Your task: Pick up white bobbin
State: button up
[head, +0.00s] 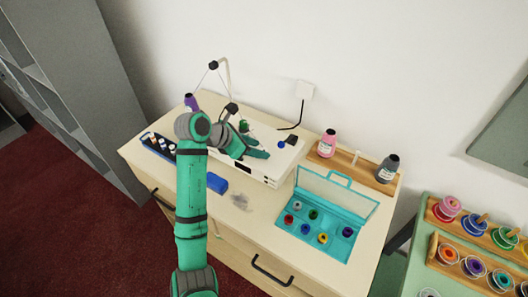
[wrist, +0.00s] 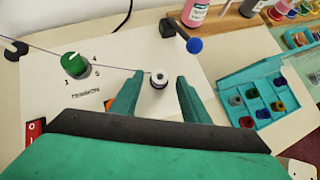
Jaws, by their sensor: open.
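The white bobbin (wrist: 158,80) shows in the wrist view, upright on the white winder machine (wrist: 130,50), with a dark centre. A thin thread runs to it from the left. My gripper (wrist: 162,77) is open, with one teal finger on each side of the bobbin; the bobbin appears to be between the fingers with gaps on both sides. I cannot tell how deep the fingers reach around it. In the head view my gripper (head: 258,148) is over the machine (head: 262,176), and I cannot make out the bobbin there.
A green tension knob (wrist: 75,65) and a blue ball (wrist: 194,45) stand near the gripper on the machine. A teal case (head: 325,228) of coloured bobbins lies open at right. Thread bottles stand on a wooden rack (head: 345,172) behind. A blue block (head: 218,184) lies in front.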

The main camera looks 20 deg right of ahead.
jog(key=shift+w+d+f, duration=0.1)
jog(key=shift+d+f, duration=0.4)
jog(key=shift+f, duration=0.05)
jog(key=shift+c, duration=0.7)
grip_shut()
jog(key=shift+r, duration=0.1)
